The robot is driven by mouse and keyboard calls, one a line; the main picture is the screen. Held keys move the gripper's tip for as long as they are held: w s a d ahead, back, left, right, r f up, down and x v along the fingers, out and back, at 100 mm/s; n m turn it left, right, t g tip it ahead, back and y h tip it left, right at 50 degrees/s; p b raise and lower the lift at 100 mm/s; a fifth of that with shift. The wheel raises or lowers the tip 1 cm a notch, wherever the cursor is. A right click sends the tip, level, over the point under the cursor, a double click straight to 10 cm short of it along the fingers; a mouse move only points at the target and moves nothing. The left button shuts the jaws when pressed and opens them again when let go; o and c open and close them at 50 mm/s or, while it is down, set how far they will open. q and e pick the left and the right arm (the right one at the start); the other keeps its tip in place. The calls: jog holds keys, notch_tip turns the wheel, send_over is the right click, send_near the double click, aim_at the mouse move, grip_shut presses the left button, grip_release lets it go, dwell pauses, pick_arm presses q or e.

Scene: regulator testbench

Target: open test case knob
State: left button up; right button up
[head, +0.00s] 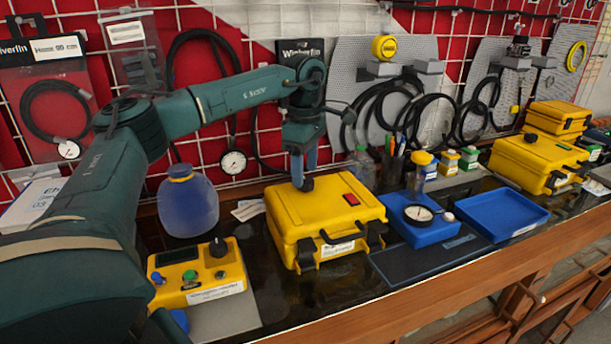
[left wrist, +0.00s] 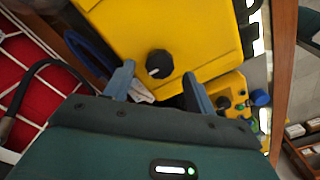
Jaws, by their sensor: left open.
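The yellow test case (head: 335,213) stands closed on the bench, with black latches at its front and a red switch on its lid. Its round black knob (head: 307,184) is on the lid near the left end. The knob also shows in the left wrist view (left wrist: 159,63), with a pale mark on it. My left gripper (head: 303,176) points down over the knob with its blue fingers apart. In the left wrist view the fingers (left wrist: 158,72) lie to either side of the knob, with nothing gripped. Contact with the knob cannot be told. My right gripper is out of view.
A yellow control box (head: 203,272) with buttons sits left of the case, a blue jug (head: 188,205) behind it. To the right are a blue gauge block (head: 420,228) and an empty blue tray (head: 502,216). Hoses and gauges hang on the wall grid behind.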

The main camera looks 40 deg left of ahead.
pick_arm(q)
jog(key=shift+f, duration=1.15)
jog(key=shift+c, duration=0.6)
jog(key=c, duration=0.9)
